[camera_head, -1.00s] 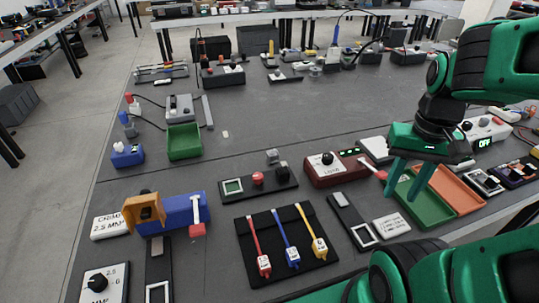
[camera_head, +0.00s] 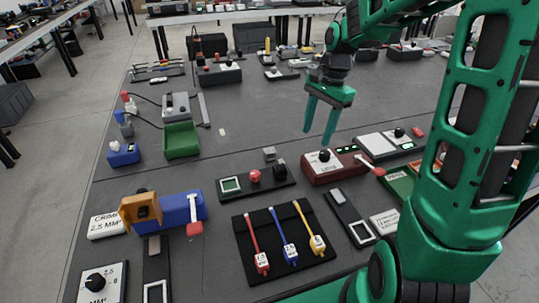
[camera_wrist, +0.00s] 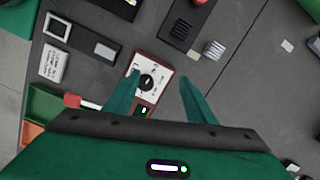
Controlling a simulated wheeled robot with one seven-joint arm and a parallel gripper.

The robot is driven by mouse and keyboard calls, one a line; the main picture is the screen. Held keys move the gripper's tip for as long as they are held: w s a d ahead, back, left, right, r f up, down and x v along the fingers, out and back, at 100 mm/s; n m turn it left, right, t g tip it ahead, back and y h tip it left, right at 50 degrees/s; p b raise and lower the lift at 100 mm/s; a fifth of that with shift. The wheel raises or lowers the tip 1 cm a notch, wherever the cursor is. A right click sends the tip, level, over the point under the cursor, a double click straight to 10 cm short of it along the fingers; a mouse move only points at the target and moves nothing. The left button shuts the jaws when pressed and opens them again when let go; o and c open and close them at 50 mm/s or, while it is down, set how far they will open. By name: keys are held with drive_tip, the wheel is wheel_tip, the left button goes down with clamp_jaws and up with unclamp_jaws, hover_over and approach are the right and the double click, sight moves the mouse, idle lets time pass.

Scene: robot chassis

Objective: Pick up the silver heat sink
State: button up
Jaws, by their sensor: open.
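The silver heat sink (camera_head: 270,153) is a small finned grey block. It stands on the dark table just behind the black device with a green screen, and left of the maroon control box. In the wrist view the heat sink (camera_wrist: 213,50) shows its fins, up and to the right of the fingertips. My gripper (camera_head: 316,137) is open and empty, pointing down, right of the heat sink in the head view. In the wrist view my gripper (camera_wrist: 160,76) has its fingers on either side of the maroon box's dial, with the heat sink outside them.
The black device (camera_head: 257,184) carries a red button and a black finned block close to the heat sink. The maroon box (camera_head: 333,166) lies below my fingers. A green bin (camera_head: 182,140) stands at left. The table behind the heat sink is mostly clear.

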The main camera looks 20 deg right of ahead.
drive_tip(key=w+a+f+m+y, duration=0.35)
drive_tip(key=w+a, duration=0.25)
drive_tip(key=w, duration=0.4)
hover_over(271, 150)
drive_tip(key=d, duration=0.2)
drive_tip(key=shift+m+h, duration=0.25)
wheel_tip(271, 150, down, 4)
drive_tip(key=shift+s, duration=0.1)
drive_tip(key=shift+d+x, duration=0.15)
drive_tip(key=shift+x, duration=1.35)
drive_tip(key=shift+d+x, duration=0.2)
drive_tip(key=shift+x, duration=1.35)
drive_tip(key=shift+w+f, duration=0.1)
drive_tip(key=shift+w, duration=0.1)
drive_tip(key=c, duration=1.1)
